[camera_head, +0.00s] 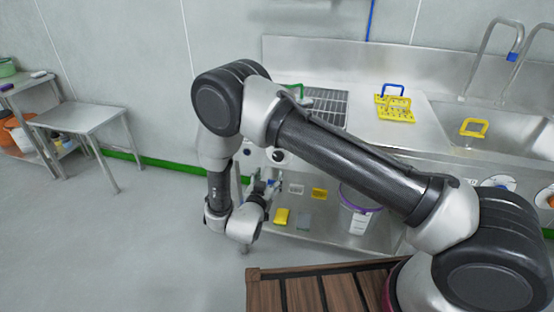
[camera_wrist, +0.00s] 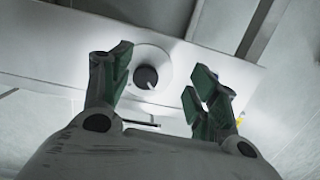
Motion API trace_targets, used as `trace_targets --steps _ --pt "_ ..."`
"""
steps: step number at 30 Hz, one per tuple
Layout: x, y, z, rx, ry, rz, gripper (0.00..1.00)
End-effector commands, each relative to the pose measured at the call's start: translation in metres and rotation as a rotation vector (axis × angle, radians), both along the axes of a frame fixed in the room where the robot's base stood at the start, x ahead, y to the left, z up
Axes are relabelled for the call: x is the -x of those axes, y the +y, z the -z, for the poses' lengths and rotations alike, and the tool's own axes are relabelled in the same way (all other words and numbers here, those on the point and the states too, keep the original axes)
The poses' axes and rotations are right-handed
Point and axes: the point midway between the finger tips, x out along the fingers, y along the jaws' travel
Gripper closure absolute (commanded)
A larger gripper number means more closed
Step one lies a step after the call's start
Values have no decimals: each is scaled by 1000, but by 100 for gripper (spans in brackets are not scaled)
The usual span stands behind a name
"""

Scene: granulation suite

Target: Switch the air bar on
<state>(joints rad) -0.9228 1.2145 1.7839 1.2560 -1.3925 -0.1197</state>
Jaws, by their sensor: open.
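A round black knob (camera_wrist: 146,77) on a pale disc shows in the wrist view, on a white-grey panel, between and beyond my two fingers. It carries a small white mark; what it reads is too small to tell. My gripper (camera_wrist: 158,84) is open, its green-padded fingers apart on either side of the knob, with nothing between them. In the head view, a dark knob (camera_head: 278,156) on a white disc shows on the sink unit's front, below the grating. My gripper (camera_head: 270,188) is just below it there, partly hidden by my arm. I see no label naming the air bar.
The steel sink unit (camera_head: 340,55) stands along the wall, with yellow caddies (camera_head: 394,112) on top. A lower shelf (camera_head: 325,238) holds a purple-rimmed bucket (camera_head: 357,215) and a yellow item (camera_head: 281,216). A steel table (camera_head: 82,116) stands left; the floor between is clear.

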Motion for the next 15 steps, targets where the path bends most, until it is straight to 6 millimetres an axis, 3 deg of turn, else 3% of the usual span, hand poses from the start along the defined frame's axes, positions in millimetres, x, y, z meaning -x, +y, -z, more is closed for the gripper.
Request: trace_targets --steps 3,5,15 --pt "2 -9 -25 45 -96 36 40" --pt "0 -11 -30 56 -117 38 40" --pt "-48 -29 -32 59 -121 39 40"
